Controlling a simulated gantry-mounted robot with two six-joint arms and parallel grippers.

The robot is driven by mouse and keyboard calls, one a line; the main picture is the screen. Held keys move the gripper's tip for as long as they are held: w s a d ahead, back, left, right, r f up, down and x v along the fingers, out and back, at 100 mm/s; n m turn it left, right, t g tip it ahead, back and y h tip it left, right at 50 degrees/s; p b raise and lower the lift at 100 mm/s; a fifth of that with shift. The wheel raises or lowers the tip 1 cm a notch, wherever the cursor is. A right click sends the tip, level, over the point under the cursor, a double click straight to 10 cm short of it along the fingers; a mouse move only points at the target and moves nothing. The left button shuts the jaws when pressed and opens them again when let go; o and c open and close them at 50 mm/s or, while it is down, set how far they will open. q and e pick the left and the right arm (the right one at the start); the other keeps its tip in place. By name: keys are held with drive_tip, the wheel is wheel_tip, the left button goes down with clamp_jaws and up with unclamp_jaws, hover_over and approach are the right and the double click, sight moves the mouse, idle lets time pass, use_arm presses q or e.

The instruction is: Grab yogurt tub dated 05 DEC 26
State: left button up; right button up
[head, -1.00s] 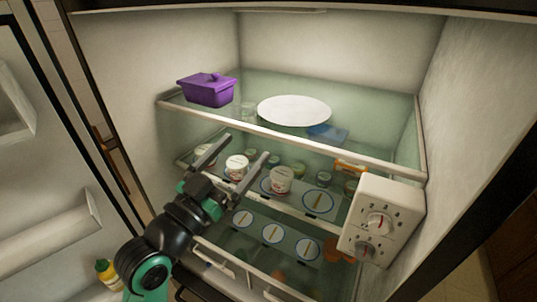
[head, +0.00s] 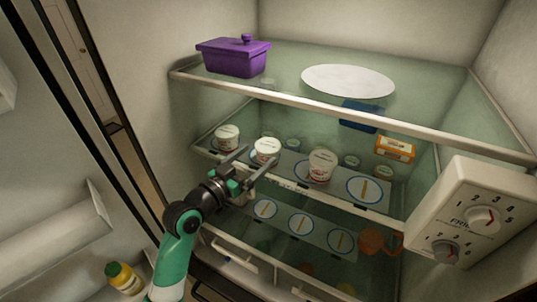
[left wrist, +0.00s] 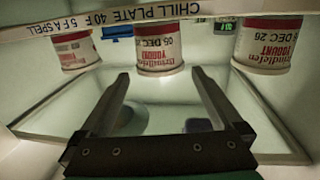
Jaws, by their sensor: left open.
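Three white and red yogurt tubs stand in a row on the middle fridge shelf: a left one (head: 227,133), a middle one (head: 265,147) and a right one (head: 322,160). In the left wrist view the picture is upside down. There the middle tub (left wrist: 158,48) carries a date that reads 05 DEC 2-, its end cut off. The tub at right (left wrist: 268,45) shows DEC 26, its day unclear; the date on the tub at left (left wrist: 75,48) is too blurred. My left gripper (head: 257,157) is open and empty, its fingers pointing at the middle tub, just short of it.
A shelf above holds a purple lidded box (head: 234,58) and a white plate (head: 348,81). An orange carton (head: 395,148) and jars stand behind the tubs. A dial box (head: 470,215) juts out at right. A label strip (left wrist: 140,14) edges the shelf.

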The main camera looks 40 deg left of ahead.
sight(274, 140)
use_arm(q)
drive_tip(key=w, duration=0.6)
drive_tip(key=w+a, duration=0.1)
drive_tip(key=w, duration=0.2)
drive_tip(key=shift+p, duration=0.3)
drive_tip(key=shift+r, duration=0.1)
drive_tip(key=c, duration=1.2)
drive_tip(key=shift+r, duration=0.1)
drive_tip(key=shift+r, duration=0.2)
wheel_tip(274, 140, up, 2)
drive_tip(key=shift+r, duration=0.25)
drive_tip(key=s+d+r+p, duration=0.2)
drive_tip(key=d+r, duration=0.1)
drive_tip(key=d, duration=0.1)
drive_tip(key=s+d+r+p, duration=0.1)
drive_tip(key=d+r+p, duration=0.1)
drive_tip(key=d+r, duration=0.1)
drive_tip(key=s+d+r+p, duration=0.2)
drive_tip(key=d+r+p, duration=0.1)
drive_tip(key=d+r, duration=0.1)
drive_tip(key=shift+s+d, duration=0.35)
drive_tip(key=shift+d, duration=0.55)
